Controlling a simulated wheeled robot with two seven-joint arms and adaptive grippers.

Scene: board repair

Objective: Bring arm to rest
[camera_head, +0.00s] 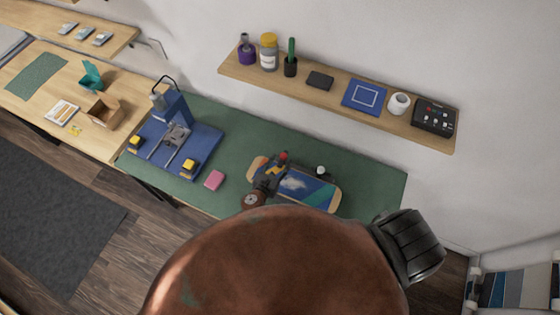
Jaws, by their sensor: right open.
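My right gripper (273,172) is dark and small in the view, over the left part of a skateboard deck (312,188). It is open, and I see nothing held in it. The deck has a blue and teal picture and pale wooden ends, and lies on the green mat (240,142). I cannot tell whether the gripper touches the deck. A small red thing shows beside the gripper's tips. A large copper-coloured part of mine fills the bottom middle and hides the mat's front edge. My left gripper is not in view.
A blue press (172,108) stands left on the mat, with a pink block (214,180) beside it. A wall shelf (345,92) with jars, a blue square and a black box runs behind. An open carton (103,110) stands on the left table. The mat's right end looks clear.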

